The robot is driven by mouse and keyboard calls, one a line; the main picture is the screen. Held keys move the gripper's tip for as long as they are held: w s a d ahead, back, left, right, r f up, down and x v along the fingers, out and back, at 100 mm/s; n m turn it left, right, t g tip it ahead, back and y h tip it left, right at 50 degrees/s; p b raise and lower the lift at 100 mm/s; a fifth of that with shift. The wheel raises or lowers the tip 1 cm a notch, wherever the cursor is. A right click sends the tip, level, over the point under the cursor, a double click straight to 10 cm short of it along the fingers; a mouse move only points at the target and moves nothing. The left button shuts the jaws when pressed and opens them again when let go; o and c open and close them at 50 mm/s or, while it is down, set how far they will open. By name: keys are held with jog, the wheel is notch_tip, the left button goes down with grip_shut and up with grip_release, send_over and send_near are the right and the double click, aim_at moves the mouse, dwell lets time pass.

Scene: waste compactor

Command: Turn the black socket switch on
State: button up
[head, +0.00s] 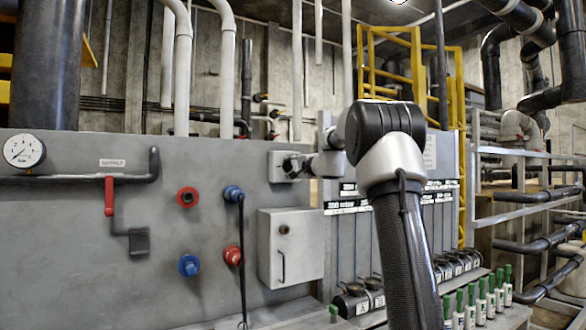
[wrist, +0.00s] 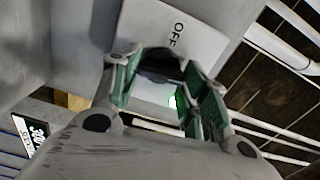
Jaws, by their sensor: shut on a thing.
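The black socket switch (wrist: 158,68) sits on a pale plate (wrist: 190,32) marked OFF, seen in the wrist view. My gripper (wrist: 160,64) has its green-padded fingers on either side of the switch and is shut on it. The fingers hide part of the switch, and its exact turn angle cannot be told.
A grey box (head: 291,246) with a handle is mounted below the switch. Red and blue sockets, a black cable (head: 241,262), a red-handled valve (head: 109,196) and a gauge (head: 24,151) are on the wall to the left. Green-topped bottles (head: 480,300) stand at lower right.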

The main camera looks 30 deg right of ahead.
jog(key=shift+m, duration=0.5)
jog(key=shift+f, duration=0.1)
jog(key=o, duration=1)
jog(key=s, duration=1.2)
jog(key=shift+d, duration=0.2)
jog(key=shift+a, duration=0.1)
